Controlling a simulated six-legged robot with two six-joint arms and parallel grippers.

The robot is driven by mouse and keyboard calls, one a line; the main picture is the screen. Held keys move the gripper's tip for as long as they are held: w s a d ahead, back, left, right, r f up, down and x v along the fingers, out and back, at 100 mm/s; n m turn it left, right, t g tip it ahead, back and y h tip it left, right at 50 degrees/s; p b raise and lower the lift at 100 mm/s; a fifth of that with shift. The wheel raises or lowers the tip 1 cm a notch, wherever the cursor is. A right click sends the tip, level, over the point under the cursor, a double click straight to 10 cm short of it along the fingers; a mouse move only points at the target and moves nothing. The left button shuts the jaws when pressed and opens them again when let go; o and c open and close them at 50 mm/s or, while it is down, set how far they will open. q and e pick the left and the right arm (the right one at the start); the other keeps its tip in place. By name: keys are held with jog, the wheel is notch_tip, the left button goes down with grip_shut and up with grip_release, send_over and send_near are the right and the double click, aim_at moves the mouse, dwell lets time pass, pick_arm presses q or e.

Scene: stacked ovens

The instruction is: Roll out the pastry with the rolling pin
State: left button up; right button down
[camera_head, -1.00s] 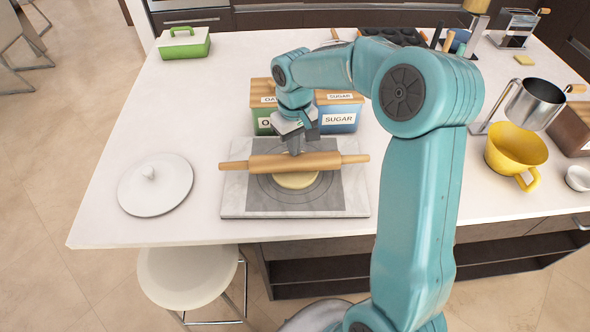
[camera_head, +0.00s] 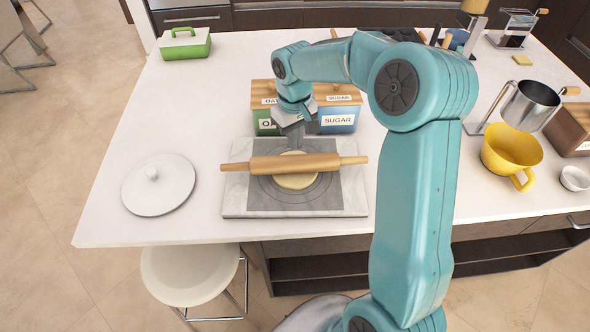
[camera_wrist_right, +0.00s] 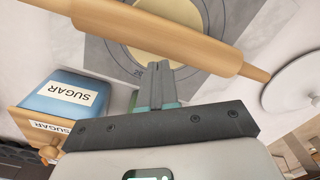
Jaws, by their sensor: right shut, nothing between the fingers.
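The wooden rolling pin (camera_head: 295,163) lies crosswise over the round, flat, pale pastry (camera_head: 296,181) on a marble board (camera_head: 235,203) with a grey ringed mat. Pastry shows on both the near and far sides of the pin. In the right wrist view, the pin (camera_wrist_right: 180,43) crosses in front of the pastry (camera_wrist_right: 135,58). My right gripper (camera_head: 297,146) points down at the pin's far side, near its middle. Its fingers (camera_wrist_right: 158,68) are shut and empty, close to the pin; I cannot tell whether they touch it. My left gripper is out of view.
Green oat and blue sugar canisters (camera_head: 338,119) stand close behind the board. A white lid (camera_head: 158,190) lies left, and a green box (camera_head: 184,48) is farther back. A yellow bowl (camera_head: 500,155) and metal pot (camera_head: 530,105) are right. The counter left of the board is mostly clear.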

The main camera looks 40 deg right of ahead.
aim_at(295, 159)
jog(key=shift+f, duration=0.1)
jog(key=shift+s+a, duration=0.1)
jog(key=shift+a, duration=0.05)
jog(key=shift+s+a+b, duration=0.65)
jog(key=shift+s+b, duration=0.05)
jog(key=shift+s, duration=0.05)
jog(key=shift+w+d, duration=0.1)
jog(key=shift+f, duration=0.1)
jog(key=shift+f+b, duration=0.6)
jog(key=shift+f, duration=0.05)
jog(key=shift+f, duration=0.15)
